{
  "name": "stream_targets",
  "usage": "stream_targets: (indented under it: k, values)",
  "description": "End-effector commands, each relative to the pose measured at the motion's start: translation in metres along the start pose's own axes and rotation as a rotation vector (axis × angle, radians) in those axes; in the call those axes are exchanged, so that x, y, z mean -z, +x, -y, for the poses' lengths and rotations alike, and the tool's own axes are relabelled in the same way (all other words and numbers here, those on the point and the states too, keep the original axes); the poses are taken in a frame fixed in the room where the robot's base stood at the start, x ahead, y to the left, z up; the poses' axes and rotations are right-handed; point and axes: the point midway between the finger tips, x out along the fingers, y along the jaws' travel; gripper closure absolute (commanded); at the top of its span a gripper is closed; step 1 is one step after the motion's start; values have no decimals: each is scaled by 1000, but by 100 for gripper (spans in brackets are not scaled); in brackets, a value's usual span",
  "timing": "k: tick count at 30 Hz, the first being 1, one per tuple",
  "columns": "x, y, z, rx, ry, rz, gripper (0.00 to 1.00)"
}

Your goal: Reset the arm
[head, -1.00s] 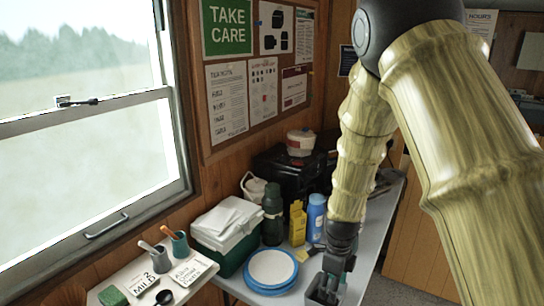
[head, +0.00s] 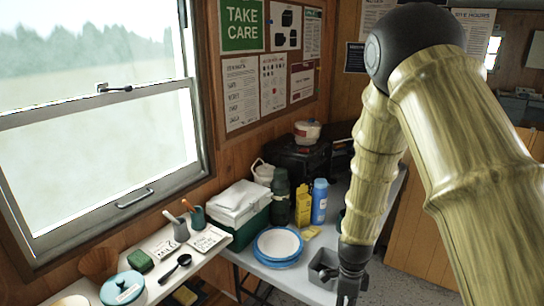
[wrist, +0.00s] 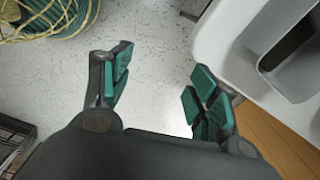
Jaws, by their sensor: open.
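My arm reaches down from the upper right of the head view. My gripper (head: 346,296) is at the bottom of that view, at the front edge of the grey table, close to a small grey container (head: 322,268). Its fingertips run off the bottom of the head view. In the wrist view my gripper (wrist: 160,92) is open, with its green finger pads wide apart and only speckled floor between them. The table's white edge and a grey container (wrist: 290,45) lie to the right of the fingers in that view.
Blue-rimmed plates (head: 278,243), a green cool box (head: 240,212), a dark green flask (head: 280,197) and a blue bottle (head: 319,201) stand on the table. A coiled yellow-green hose (wrist: 40,15) and a black crate (wrist: 14,140) are on the floor.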

Motion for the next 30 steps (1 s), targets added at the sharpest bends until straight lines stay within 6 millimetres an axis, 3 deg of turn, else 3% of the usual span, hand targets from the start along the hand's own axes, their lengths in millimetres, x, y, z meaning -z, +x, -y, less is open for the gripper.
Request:
stream_targets:
  k: [8,18,24,30]
  values:
    - [24,62,-44,-8,-311,-21,40]
    - [68,146,-137,-16,-905,-26,40]
    - [90,179,-198,-16,-1252,-13,40]
    - [108,197,-258,-5,-1582,9,40]
